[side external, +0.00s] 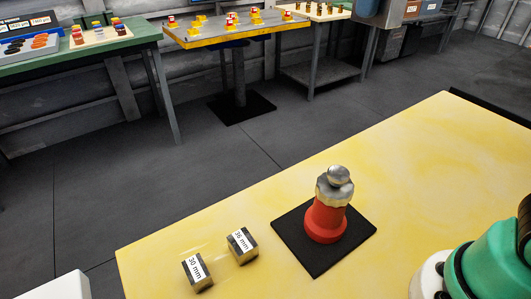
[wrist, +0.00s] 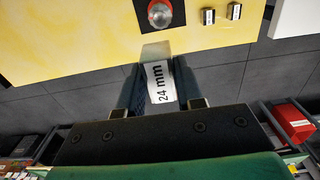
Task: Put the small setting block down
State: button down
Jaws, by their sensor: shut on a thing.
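The small setting block (wrist: 160,82), a pale block marked "24 mm", is between the fingers of my gripper (wrist: 158,88) in the wrist view. The gripper is shut on it. In that view the block lies over the near edge of the yellow table, with dark floor behind; its height above the table cannot be told. In the side view the gripper and this block are not visible. Two other setting blocks stand on the table there, marked "30 mm" (side external: 196,271) and "36 mm" (side external: 242,245), side by side with a gap.
A red jack-like part with a silver top (side external: 327,207) stands on a black mat (side external: 300,262) right of the blocks. The yellow table (side external: 420,150) is otherwise largely clear. Farther benches (side external: 235,37) with small parts stand across the grey floor.

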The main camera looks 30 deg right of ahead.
jog(key=w+d+f, duration=0.4)
jog(key=d+f, duration=0.8)
jog(key=f, duration=0.2)
notch_tip(320, 180, down, 15)
jog(key=shift+s+r, duration=0.1)
jog(key=shift+r, duration=0.05)
jog(key=shift+f, duration=2.5)
jog(key=shift+f, duration=0.15)
jog(key=c, duration=0.6)
grip_release()
jog(key=shift+o, duration=0.2)
